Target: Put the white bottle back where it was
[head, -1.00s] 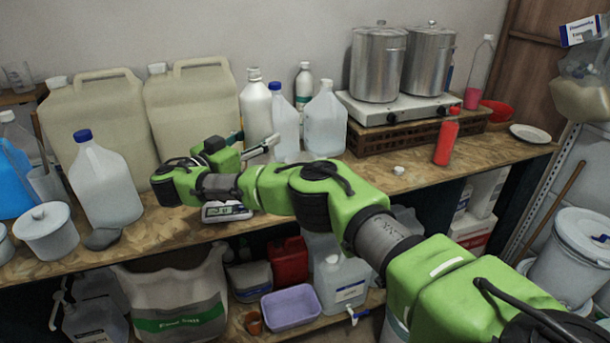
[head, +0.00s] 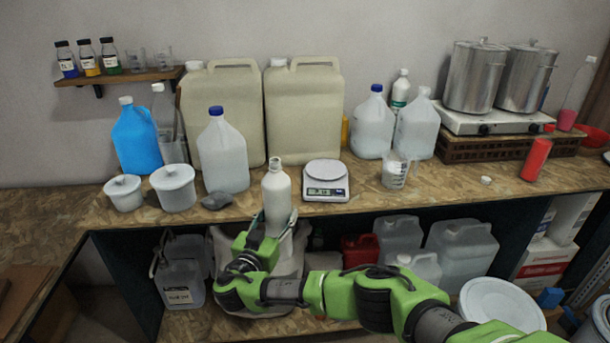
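The white bottle (head: 276,192) is upright in front of the counter's front edge, in the middle of the head view. My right gripper (head: 272,226) has its fingers around the bottle's body and is shut on it. On the counter behind, there is a gap with a yellow item (head: 345,131) between the right beige canister (head: 304,112) and a blue-capped jug (head: 373,125). My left gripper is not in view.
A blue-capped jug (head: 222,153) and white tubs (head: 173,188) stand left. Bare counter (head: 440,178) shows at right. A small white cap (head: 486,180) lies there.

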